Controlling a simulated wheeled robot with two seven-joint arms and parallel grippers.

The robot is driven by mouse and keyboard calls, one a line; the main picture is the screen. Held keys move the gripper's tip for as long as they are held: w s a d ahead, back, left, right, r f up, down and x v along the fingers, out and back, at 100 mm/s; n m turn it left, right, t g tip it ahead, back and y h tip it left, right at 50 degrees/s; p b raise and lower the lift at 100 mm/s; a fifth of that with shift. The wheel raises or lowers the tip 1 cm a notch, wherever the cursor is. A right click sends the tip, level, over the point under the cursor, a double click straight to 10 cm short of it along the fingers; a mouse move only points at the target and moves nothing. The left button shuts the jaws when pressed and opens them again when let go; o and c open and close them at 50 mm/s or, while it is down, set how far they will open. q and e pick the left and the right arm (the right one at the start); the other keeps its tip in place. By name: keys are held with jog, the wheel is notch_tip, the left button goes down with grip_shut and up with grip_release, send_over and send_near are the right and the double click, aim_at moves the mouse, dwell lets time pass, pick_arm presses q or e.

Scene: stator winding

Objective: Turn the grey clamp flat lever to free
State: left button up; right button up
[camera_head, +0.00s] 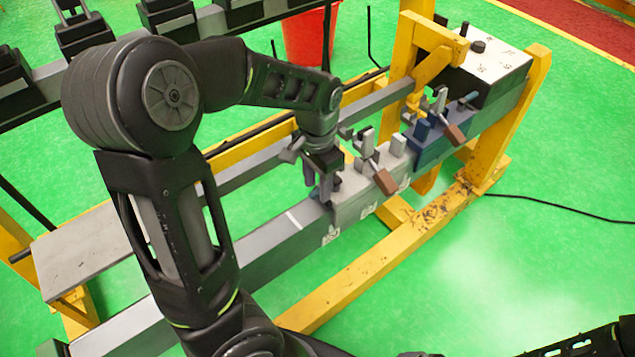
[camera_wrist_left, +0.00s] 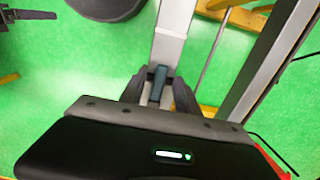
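The grey clamp (camera_head: 362,203) sits on the long grey beam. Its upright light-grey parts and a brown-tipped handle (camera_head: 384,181) show right of my left gripper. My left gripper (camera_head: 324,187) points down at the clamp's left end and hides that part. In the left wrist view my left gripper (camera_wrist_left: 158,98) has its two dark fingers apart. A narrow dark grey-teal piece (camera_wrist_left: 157,82) stands between them, with gaps at its sides; I cannot tell whether it is the flat lever. My right gripper is not clearly visible; only part of a dark arm shows at bottom right.
A blue clamp (camera_head: 428,147) with another brown-tipped handle (camera_head: 456,134) stands farther right on the beam. Beyond it is a white-topped box (camera_head: 490,66). A yellow frame (camera_head: 350,283) carries the beam. A red bin (camera_head: 307,38) stands behind. Green floor is open at right.

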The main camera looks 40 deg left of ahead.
pick_arm(q)
jog(key=shift+f, duration=0.25)
grip_shut()
dwell(1.4)
